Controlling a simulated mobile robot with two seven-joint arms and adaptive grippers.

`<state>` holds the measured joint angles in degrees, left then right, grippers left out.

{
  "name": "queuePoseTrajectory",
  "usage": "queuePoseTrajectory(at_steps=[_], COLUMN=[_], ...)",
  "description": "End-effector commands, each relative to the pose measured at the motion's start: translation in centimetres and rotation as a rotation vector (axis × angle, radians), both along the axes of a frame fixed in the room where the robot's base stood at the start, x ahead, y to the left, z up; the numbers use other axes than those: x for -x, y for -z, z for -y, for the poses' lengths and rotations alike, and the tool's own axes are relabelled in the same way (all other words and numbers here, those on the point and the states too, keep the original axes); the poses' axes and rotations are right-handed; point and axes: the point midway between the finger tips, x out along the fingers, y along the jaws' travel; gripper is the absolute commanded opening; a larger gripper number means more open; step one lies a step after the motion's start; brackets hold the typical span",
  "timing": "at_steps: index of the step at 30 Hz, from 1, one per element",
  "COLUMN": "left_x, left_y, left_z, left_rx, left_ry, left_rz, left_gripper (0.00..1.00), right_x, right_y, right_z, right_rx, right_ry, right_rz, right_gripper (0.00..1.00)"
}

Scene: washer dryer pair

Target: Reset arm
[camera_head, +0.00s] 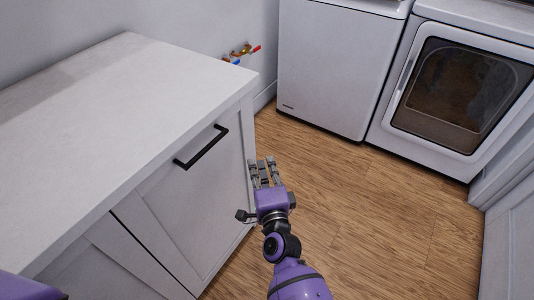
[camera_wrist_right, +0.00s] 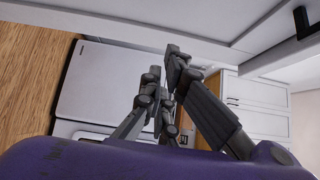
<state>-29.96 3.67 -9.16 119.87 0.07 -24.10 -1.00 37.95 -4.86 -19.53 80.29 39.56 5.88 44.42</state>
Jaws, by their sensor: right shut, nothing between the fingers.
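My right arm (camera_head: 297,282) is purple and comes in from the bottom of the head view. Its grey right gripper (camera_head: 264,172) is over the wood floor, close beside the front of the white cabinet. In the right wrist view the gripper's fingers (camera_wrist_right: 168,90) are close together with nothing between them. I cannot tell from the pictures whether the gripper touches the cabinet. A small purple part of mine shows at the bottom left corner of the head view. My left gripper is out of view.
A white cabinet (camera_head: 110,95) with a black handle (camera_head: 201,147) fills the left. A white washer (camera_head: 337,68) and a dryer (camera_head: 455,85) with a dark glass door stand at the back right. Pipe fittings (camera_head: 241,53) show on the wall. The wood floor (camera_head: 370,220) between is clear.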

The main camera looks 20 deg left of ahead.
Motion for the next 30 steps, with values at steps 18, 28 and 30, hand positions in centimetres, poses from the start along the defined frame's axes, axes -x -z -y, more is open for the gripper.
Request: queuePoseTrajectory(at_steps=[18, 28, 30], left_x=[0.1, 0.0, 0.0], left_y=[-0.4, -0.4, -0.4], left_z=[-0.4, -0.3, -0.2], left_rx=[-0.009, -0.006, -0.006], left_ry=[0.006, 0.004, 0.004], left_rz=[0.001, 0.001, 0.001], left_gripper=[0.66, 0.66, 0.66], right_x=[7.1, 7.3, 7.3], right_y=[0.0, -0.1, -0.6], right_z=[3.6, 2.9, 3.2], right_rx=[0.0, 0.168, 0.305], right_ry=[0.001, -0.039, -0.059], right_rz=[-0.001, 0.064, 0.125], right_gripper=[0.0, 0.0, 0.0])
